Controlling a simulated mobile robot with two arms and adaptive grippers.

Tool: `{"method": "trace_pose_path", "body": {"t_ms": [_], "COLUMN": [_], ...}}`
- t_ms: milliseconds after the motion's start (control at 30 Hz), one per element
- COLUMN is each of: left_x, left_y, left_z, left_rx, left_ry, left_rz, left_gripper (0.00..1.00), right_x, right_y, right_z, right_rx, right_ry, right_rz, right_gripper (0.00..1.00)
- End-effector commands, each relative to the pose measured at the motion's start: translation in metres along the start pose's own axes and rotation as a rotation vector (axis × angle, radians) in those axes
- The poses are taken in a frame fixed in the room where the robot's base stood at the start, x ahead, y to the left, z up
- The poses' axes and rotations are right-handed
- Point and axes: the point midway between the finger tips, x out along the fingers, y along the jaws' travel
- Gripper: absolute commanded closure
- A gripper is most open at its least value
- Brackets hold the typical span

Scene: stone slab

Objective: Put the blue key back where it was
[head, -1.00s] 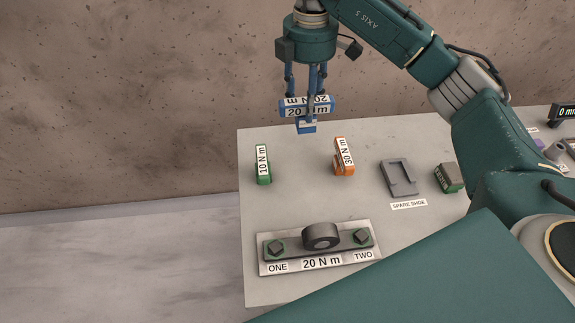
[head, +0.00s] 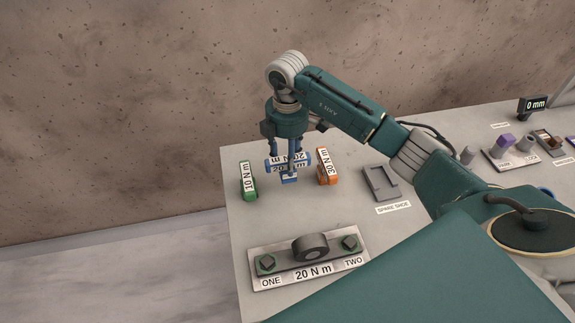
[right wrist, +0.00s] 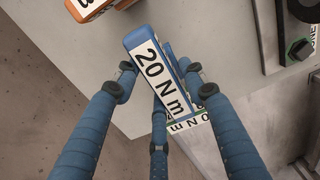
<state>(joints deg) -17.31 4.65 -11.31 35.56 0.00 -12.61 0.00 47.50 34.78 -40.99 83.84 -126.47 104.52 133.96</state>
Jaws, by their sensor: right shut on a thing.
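The blue key (head: 273,165), marked 20 N m, is held in my right gripper (head: 289,172). The key hangs between the green 10 N m key (head: 250,190) and the orange 30 N m key (head: 327,175), near the slab's back edge. Whether its foot touches the slab (head: 345,222) cannot be told. In the right wrist view the blue key (right wrist: 155,70) sits between my fingers, slightly tilted in the picture, its label facing the camera. Part of the orange key (right wrist: 90,10) shows at the top. My left gripper is not in view.
A plate (head: 258,286) labelled 20 N m, with posts ONE and TWO and a dark round piece (head: 310,246), lies in front. A grey spare shoe (head: 381,184) lies to the right.

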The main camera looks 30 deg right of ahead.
Motion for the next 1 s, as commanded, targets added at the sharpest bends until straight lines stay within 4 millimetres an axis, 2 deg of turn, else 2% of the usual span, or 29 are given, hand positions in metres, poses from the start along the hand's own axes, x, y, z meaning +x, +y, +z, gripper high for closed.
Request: {"method": "trace_pose_path", "body": {"t_ms": [200, 300, 667, 700, 800, 1000], "left_x": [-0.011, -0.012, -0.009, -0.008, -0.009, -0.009], "left_y": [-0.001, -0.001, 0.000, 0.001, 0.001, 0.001], "left_z": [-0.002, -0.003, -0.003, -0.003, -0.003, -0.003], "left_rx": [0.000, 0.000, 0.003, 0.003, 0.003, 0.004], "left_ry": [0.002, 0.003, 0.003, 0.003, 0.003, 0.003], "left_rz": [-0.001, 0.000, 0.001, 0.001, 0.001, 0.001], "left_gripper": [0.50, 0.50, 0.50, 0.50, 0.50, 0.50], "right_x": [0.031, 0.039, 0.044, 0.045, 0.045, 0.044], "right_y": [-0.001, 0.000, 0.001, 0.000, 0.000, 0.000], "right_z": [0.000, 0.000, 0.000, 0.000, 0.000, 0.000], "right_rx": [0.001, 0.001, 0.000, 0.000, 0.000, 0.000], "right_ry": [0.000, 0.000, 0.000, -0.001, -0.001, -0.001], "right_rz": [-0.004, 0.000, 0.000, -0.001, -0.001, -0.001], "right_gripper": [1.00, 1.00, 1.00, 0.57, 0.40, 0.40]}}
